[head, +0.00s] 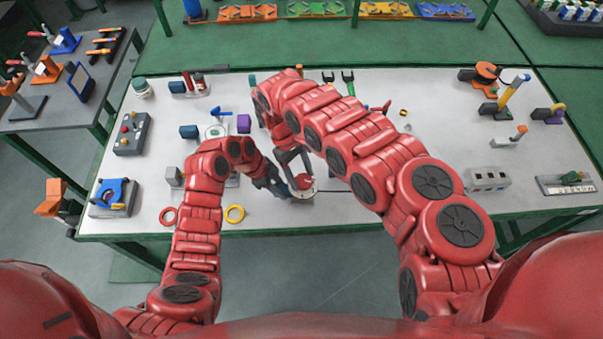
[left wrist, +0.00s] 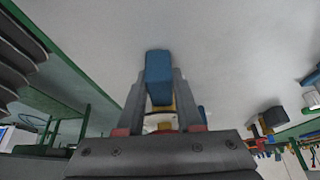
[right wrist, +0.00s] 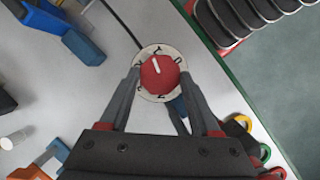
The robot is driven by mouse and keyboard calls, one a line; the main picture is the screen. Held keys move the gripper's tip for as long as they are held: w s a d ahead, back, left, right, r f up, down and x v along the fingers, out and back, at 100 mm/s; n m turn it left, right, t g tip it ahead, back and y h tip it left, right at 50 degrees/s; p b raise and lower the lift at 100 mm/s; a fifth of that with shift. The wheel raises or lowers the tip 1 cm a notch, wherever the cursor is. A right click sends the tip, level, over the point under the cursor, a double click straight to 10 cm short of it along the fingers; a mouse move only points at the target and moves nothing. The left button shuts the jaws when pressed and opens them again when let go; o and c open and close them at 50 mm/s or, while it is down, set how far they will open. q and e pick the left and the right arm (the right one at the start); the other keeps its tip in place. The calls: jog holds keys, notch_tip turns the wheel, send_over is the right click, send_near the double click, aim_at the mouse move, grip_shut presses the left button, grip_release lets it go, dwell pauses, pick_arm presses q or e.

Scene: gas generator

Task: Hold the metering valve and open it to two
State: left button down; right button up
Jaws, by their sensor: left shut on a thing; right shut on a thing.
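The metering valve has a red knob on a pale round dial (head: 303,190), low in the centre of the head view. In the right wrist view its red knob (right wrist: 160,74) carries a white pointer line, aimed up and slightly left; the dial marks are too small to read surely. My right gripper (right wrist: 160,82) is shut on the knob, a finger at each side. My left gripper (head: 275,182) reaches in from the left. In the left wrist view it is shut on a blue block (left wrist: 158,75), apparently the valve's body. A blue part also shows below the dial in the right wrist view.
A red ring (head: 168,216) and a yellow ring (head: 235,214) lie near the white table's (head: 350,208) front edge. A blue clamp-like device (head: 113,196) sits at the left. A grey socket strip (head: 488,180) stands at the right. My right arm hides the table's middle.

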jog(key=n, duration=0.2)
jog(key=n+t+h, duration=0.1)
jog(key=n, duration=0.1)
jog(key=shift+s+n+t, duration=0.15)
jog(key=shift+n+t, duration=0.15)
jog(key=shift+s+a+n+t, duration=0.15)
jog(key=shift+n+t, duration=0.55)
jog(key=shift+n, duration=1.2)
jog(key=o, duration=1.4)
jog(key=shift+r, duration=0.1)
jog(key=v, duration=1.1)
jog(key=shift+s+a+r, duration=0.15)
jog(key=shift+a+r, duration=0.15)
jog(key=shift+a, duration=0.05)
